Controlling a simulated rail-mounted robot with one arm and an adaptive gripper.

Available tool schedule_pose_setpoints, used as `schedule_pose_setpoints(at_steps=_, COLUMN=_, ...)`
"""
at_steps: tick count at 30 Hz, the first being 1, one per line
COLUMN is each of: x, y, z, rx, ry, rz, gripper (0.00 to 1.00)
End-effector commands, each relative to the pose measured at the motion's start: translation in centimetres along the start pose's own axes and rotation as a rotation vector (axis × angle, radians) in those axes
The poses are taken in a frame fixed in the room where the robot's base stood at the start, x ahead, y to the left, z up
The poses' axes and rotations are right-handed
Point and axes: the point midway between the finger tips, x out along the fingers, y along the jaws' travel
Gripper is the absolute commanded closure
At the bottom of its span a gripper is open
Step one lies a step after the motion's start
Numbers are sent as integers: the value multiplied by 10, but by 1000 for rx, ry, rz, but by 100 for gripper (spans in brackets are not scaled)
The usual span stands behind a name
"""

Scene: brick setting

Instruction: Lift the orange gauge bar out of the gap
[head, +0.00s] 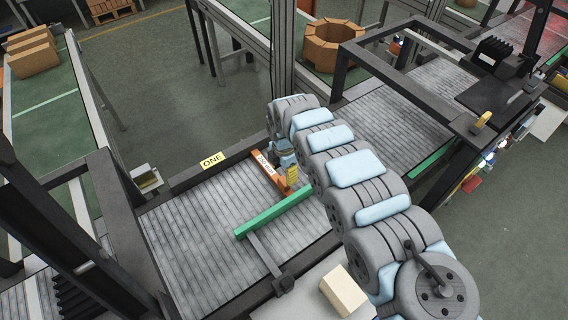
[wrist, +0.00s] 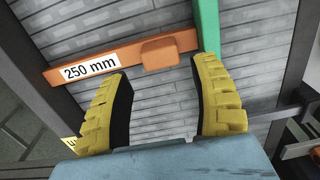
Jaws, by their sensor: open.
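The orange gauge bar (head: 265,165) lies on the roller bed between the dark side rail and the green bar (head: 270,215). In the wrist view the gauge bar (wrist: 130,58) has a white "250 mm" label and a raised orange block (wrist: 167,53) near its right part. Its right end meets the green bar (wrist: 207,25), and its left end is at the dark rail. My gripper (wrist: 163,72) is open and empty, its yellow fingers pointing toward the bar, with the block ahead between the fingertips. In the head view my gripper (head: 291,177) is partly hidden by my arm.
The dark rail (head: 195,168) carries a "ONE" sign (head: 212,160). A dark frame (head: 110,225) stands at the left of the bed and another (head: 450,80) at the right. A pale block (head: 344,290) sits on a light surface in front. The rollers left of the gauge bar are clear.

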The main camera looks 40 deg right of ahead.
Motion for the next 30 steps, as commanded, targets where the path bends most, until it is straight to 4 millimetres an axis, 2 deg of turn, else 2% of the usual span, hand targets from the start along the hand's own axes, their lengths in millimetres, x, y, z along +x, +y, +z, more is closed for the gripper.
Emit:
schedule_pose_setpoints(at_steps=1, x=10, y=0, z=-2, rx=-2, ry=3, rz=-2, gripper=38)
schedule_pose_setpoints(at_steps=6, x=33, y=0, z=-3, rx=-1, ry=5, rz=-2, gripper=38)
schedule_pose_setpoints(at_steps=15, x=60, y=-1, z=-2, rx=-1, ry=4, rz=-3, gripper=38)
schedule_pose_setpoints(at_steps=29, x=65, y=0, z=-1, rx=-1, ry=0, rz=-2, gripper=38)
schedule_pose_setpoints(at_steps=30, x=65, y=0, z=-1, rx=-1, ry=0, rz=-2, gripper=47)
